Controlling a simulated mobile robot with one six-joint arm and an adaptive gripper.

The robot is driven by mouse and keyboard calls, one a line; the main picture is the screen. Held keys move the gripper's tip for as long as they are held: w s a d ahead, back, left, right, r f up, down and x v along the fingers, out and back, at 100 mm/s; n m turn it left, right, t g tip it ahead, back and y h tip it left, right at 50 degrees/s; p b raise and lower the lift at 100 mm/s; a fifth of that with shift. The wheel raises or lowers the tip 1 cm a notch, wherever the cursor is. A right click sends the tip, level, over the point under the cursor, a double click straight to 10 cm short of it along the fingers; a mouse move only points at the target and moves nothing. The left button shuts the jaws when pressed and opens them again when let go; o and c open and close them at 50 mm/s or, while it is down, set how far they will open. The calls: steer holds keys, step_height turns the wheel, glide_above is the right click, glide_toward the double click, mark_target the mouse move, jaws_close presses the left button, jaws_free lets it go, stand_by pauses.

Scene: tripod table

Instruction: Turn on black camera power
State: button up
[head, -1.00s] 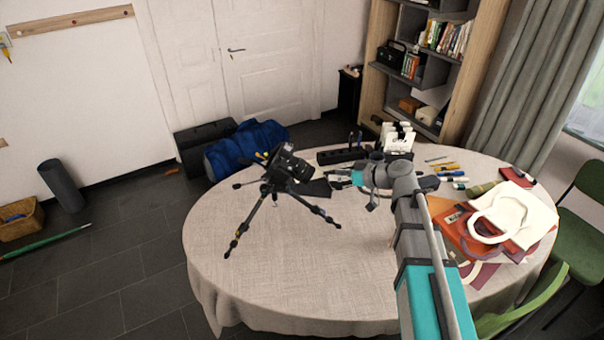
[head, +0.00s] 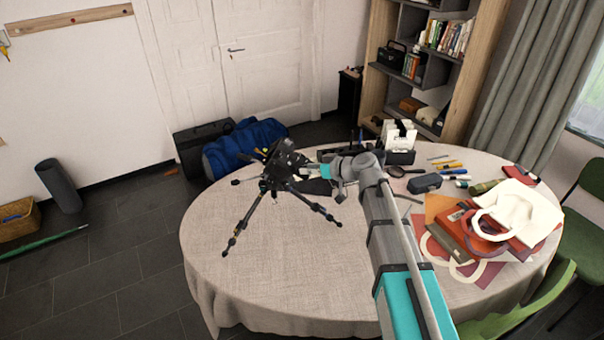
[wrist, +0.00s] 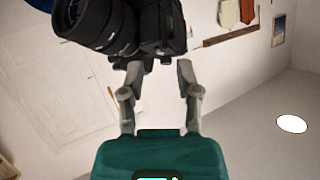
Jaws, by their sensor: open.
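The black camera (head: 286,156) sits on a small black tripod (head: 259,208) standing on the round table (head: 300,277). In the wrist view the camera (wrist: 110,25) fills the top, its lens pointing left and its body at the right. My gripper (wrist: 160,70) is open there, its two grey fingers apart below the camera body; I cannot tell whether they touch it. In the head view my gripper (head: 312,170) is just right of the camera, partly lost against it. The power switch cannot be made out.
A dark case (head: 426,183), pens (head: 452,171) and a stack of bags (head: 500,222) lie at the table's right. A white card holder (head: 399,146) stands at the back. The table's front and left are largely clear.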

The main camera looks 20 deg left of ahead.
mark_target(291, 168)
steer(key=shift+b+x, duration=0.45)
steer(key=shift+x, duration=1.3)
